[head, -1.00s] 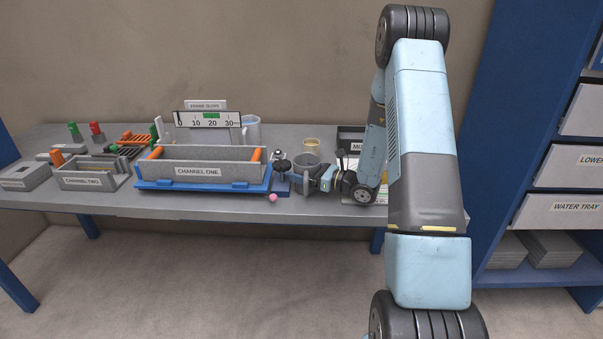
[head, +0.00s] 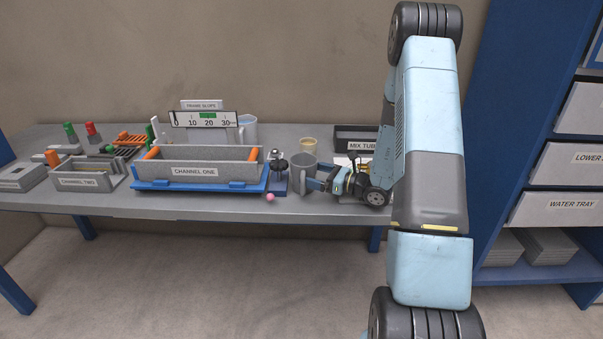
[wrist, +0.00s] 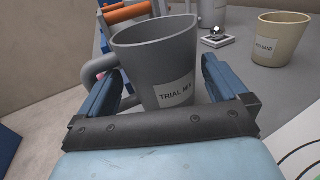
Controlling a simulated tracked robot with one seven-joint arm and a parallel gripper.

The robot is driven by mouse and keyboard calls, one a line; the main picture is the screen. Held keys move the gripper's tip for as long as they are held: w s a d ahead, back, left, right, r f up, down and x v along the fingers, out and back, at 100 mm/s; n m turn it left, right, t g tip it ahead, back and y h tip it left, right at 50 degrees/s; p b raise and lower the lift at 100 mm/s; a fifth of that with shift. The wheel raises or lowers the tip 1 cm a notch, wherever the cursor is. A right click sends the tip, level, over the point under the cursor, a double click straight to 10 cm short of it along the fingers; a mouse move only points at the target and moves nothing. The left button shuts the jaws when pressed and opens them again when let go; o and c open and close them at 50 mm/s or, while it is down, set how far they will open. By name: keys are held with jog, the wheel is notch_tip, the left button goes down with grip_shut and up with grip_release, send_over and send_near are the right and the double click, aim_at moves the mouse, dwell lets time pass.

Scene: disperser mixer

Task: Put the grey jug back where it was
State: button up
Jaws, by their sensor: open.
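The grey jug (head: 303,180) stands upright on the bench, right of the blue tray under the CHANNEL ONE trough. In the wrist view the jug (wrist: 160,62) carries a TRIAL MIX label, and its handle loops out to the left beside the left finger. My gripper (head: 322,179) is at the jug's right side in the head view. In the wrist view my gripper (wrist: 160,80) is open, with one finger to each side of the jug's near part. A gap shows on the right; contact on the handle side is unclear.
A small dark stand (head: 276,171) is close left of the jug, with a pink ball (head: 270,197) near the front edge. A beige cup (head: 308,145) stands behind. The MIX TUB tray (head: 357,141) is at back right, partly behind my arm.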

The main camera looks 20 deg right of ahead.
jog(key=v, duration=0.7)
jog(key=s+a+r+n+g+h, duration=0.2)
jog(key=s+a+r+n+g, duration=0.9)
jog(key=s+a+r+n, duration=0.25)
jog(key=s+d+r+n+t+h, duration=0.2)
jog(key=s+r+n+h, duration=0.3)
jog(key=s, duration=0.3)
jog(key=s+d+r+n+t+h, duration=0.2)
jog(key=s+d+r+n+h, duration=0.1)
jog(key=s+r+n+h, duration=0.3)
jog(key=shift+s+r+n+t+h, duration=0.35)
jog(key=shift+s+r+n, duration=0.3)
jog(key=shift+s+n, duration=0.3)
